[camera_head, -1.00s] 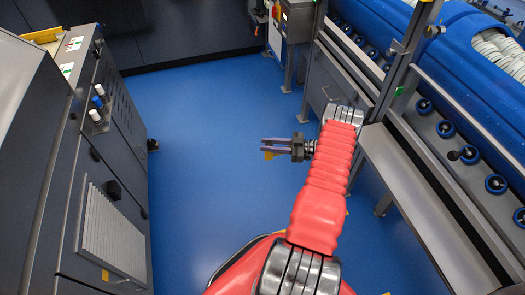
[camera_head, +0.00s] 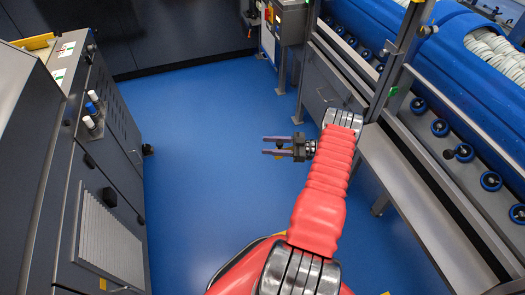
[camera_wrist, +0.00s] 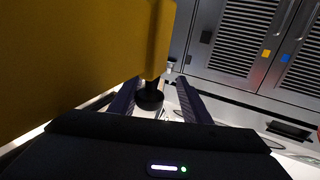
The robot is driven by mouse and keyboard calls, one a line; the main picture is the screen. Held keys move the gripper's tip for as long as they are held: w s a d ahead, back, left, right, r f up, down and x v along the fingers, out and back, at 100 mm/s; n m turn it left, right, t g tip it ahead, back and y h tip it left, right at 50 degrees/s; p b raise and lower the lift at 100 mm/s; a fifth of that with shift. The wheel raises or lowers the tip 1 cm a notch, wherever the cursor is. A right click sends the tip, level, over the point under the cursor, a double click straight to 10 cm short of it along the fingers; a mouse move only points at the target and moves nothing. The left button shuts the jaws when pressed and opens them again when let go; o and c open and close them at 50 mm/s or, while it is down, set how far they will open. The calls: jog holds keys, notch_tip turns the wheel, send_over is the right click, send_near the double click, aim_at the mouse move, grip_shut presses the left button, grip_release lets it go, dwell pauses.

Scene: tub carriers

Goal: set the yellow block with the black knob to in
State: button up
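The yellow block (camera_wrist: 80,55) fills the upper left of the wrist view, very close to the camera. Its black knob (camera_wrist: 150,95) hangs at the block's lower right edge and shows between my gripper's fingers, nearer the left one. I cannot tell whether a finger touches it. My gripper (camera_wrist: 158,92) is open, its two purple fingers apart on either side of the knob. In the head view my gripper (camera_head: 276,146) points left over the blue floor with its fingers apart. A small yellow patch (camera_head: 278,158) shows below it; I cannot tell whether it belongs to the block.
A dark cabinet (camera_head: 125,170) with knobs and a ribbed panel stands at left. A conveyor machine (camera_head: 430,180) with blue covers, rollers and a steel ledge runs along the right. Blue floor (camera_head: 200,130) is clear between them. Grey louvred cabinets (camera_wrist: 235,40) show in the wrist view.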

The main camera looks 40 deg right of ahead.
notch_tip(320, 180, up, 10)
dwell(1.0)
dwell(0.5)
